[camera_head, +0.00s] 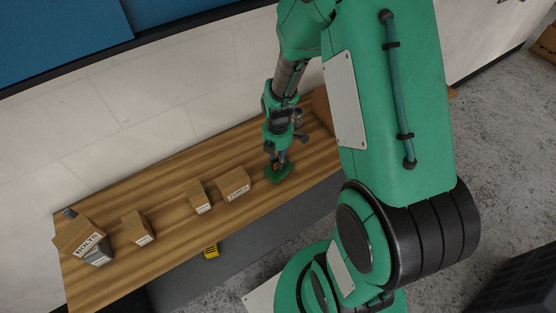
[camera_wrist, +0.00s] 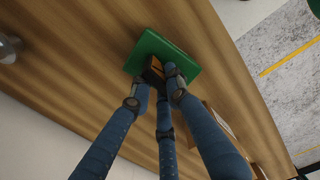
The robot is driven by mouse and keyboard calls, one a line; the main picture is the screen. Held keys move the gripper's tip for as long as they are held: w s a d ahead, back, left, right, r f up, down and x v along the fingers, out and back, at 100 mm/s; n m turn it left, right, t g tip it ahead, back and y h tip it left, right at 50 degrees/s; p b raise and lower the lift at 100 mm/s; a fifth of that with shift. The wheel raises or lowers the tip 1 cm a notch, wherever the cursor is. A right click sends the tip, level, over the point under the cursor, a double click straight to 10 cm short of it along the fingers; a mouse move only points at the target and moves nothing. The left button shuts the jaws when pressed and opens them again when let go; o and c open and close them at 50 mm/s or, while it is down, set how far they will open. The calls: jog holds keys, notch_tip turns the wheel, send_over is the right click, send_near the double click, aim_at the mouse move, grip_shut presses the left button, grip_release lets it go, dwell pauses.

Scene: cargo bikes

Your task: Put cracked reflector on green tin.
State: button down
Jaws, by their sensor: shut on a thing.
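The green tin (camera_head: 279,174) lies on the wooden bench, near its front edge toward the right. It also shows in the wrist view (camera_wrist: 147,46) as a flat green box. My gripper (camera_head: 277,160) is directly over the tin, pointing down. In the wrist view my fingers (camera_wrist: 158,80) are shut on a small dark and orange piece, which I take to be the cracked reflector (camera_wrist: 154,69). It is mostly hidden between the fingertips and shows against the tin's top. I cannot tell whether it touches the tin.
Cardboard boxes (camera_head: 234,184) and (camera_head: 199,197) stand left of the tin, with a smaller box (camera_head: 139,228) and a BOLTS box (camera_head: 81,239) farther left. A grey item (camera_head: 97,254) lies by the BOLTS box. A yellow object (camera_head: 211,251) is beyond the bench's front edge.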

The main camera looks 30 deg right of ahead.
jog(key=shift+f, duration=0.15)
jog(key=c, duration=1.7)
grip_release()
jog(key=shift+o, duration=0.2)
notch_tip(320, 180, up, 12)
jog(key=p, duration=0.1)
jog(key=shift+r, duration=0.2)
jog(key=shift+r, duration=0.1)
